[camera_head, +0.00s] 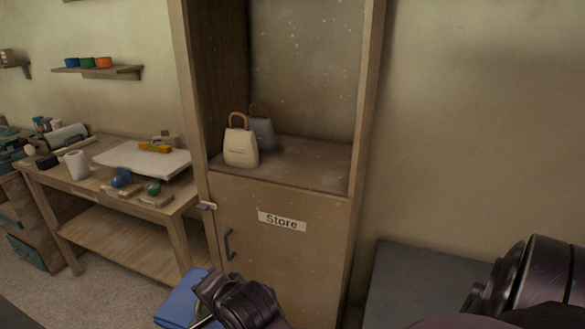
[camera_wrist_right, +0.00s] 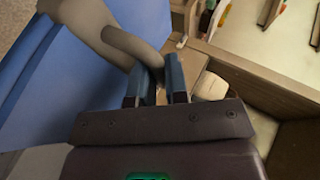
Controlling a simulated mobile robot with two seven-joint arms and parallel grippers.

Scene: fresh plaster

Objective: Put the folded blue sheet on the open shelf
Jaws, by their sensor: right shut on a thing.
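The folded blue sheet (camera_head: 181,297) shows at the bottom of the head view, in front of the cabinet and low. My right gripper (camera_head: 205,300) is beside it; the forearm partly hides the sheet. In the right wrist view the blue sheet (camera_wrist_right: 60,85) fills the left side. There my right gripper (camera_wrist_right: 157,82) is shut on a grey curved handle that lies against the sheet. The open shelf (camera_head: 310,165) is the cabinet's upper bay, above the door marked "Store". My left gripper is not in view.
A cream bag (camera_head: 241,147) and a grey-blue bag (camera_head: 264,133) stand on the shelf's left; its right half is clear. The Store door (camera_head: 290,250) is shut. A cluttered workbench (camera_head: 105,185) is at left. A dark grey flat surface (camera_head: 415,275) is at right.

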